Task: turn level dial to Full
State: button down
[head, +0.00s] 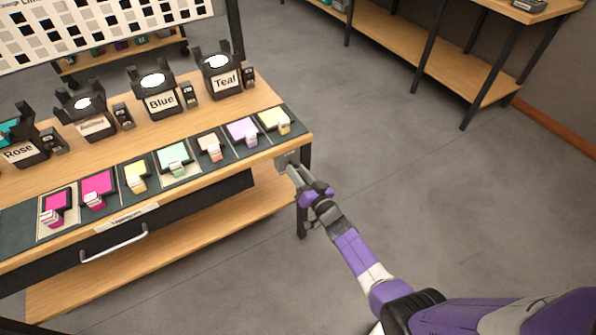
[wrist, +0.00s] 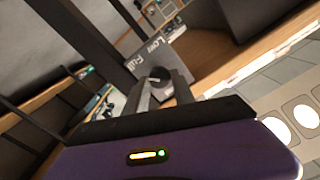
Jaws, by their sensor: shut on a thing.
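The level dial (wrist: 158,73) is a small dark round knob on a grey plate (wrist: 180,53) with the words "Low" and "Full" on it. In the head view the plate (head: 283,161) is at the right end of the workbench's front edge. My gripper (head: 294,172) reaches it from the lower right. In the wrist view my gripper's two fingers (wrist: 161,88) are shut on the dial, one on each side. The fingers partly hide the knob, and I cannot tell which word it points to.
The wooden workbench (head: 180,119) carries a row of coloured swatches and several black lamps with name cards. A drawer handle (head: 114,244) sticks out at the left. The grey floor (head: 420,165) at the right is clear.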

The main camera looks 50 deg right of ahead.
jog(key=shift+f, duration=0.1)
dwell(0.4)
jog(key=c, duration=1.1)
grip_release()
jog(key=shift+o, duration=0.2)
jog(key=p+v, duration=0.1)
jog(key=v, duration=0.7)
